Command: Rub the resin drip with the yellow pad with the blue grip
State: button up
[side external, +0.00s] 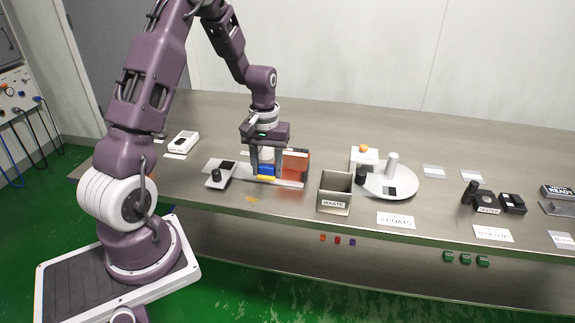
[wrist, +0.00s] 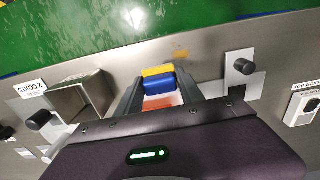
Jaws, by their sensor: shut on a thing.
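My gripper (side external: 267,172) is shut on the blue grip (side external: 266,169) of the yellow pad (side external: 266,178), fingers pointing down. In the wrist view the blue grip (wrist: 159,84) sits between the fingers, with the yellow pad (wrist: 157,70) beside it. The pad is at the pale tray; I cannot tell whether it touches it. The resin drip, a flat amber spot (side external: 252,199), lies on the bench near the front edge, apart from the pad. It also shows in the wrist view (wrist: 181,54).
The open WASTE bin (side external: 334,205) is further right. A grey plate with a black knob (side external: 216,175) is to the left. The bench around the drip is clear.

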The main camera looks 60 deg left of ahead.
aim_at(256, 200)
jog(key=shift+s+a+f, duration=0.25)
jog(key=shift+s+f, duration=0.2)
jog(key=shift+f, duration=0.9)
jog(key=shift+s+a+f, duration=0.3)
jog(key=shift+s+f, duration=0.1)
jog(key=shift+f, duration=0.95)
jog(key=shift+s+a+f, duration=0.25)
jog(key=shift+s+f, duration=0.2)
jog(key=shift+f, duration=0.9)
jog(key=shift+s+a, duration=0.1)
jog(key=shift+a, duration=0.15)
jog(key=shift+c, duration=0.5)
jog(key=shift+s+a, duration=0.25)
jog(key=shift+s, duration=0.1)
jog(key=shift+s+a+f, duration=0.25)
jog(key=shift+s+a, duration=0.6)
jog(key=shift+a, duration=0.05)
jog(key=shift+w+d, duration=1.1)
jog(key=shift+d, duration=0.05)
jog(key=shift+w+d+r, duration=0.15)
jog(key=shift+r, duration=0.4)
jog(key=shift+w+d+r, duration=0.1)
jog(key=shift+r, duration=3.4)
jog(key=shift+f, duration=0.2)
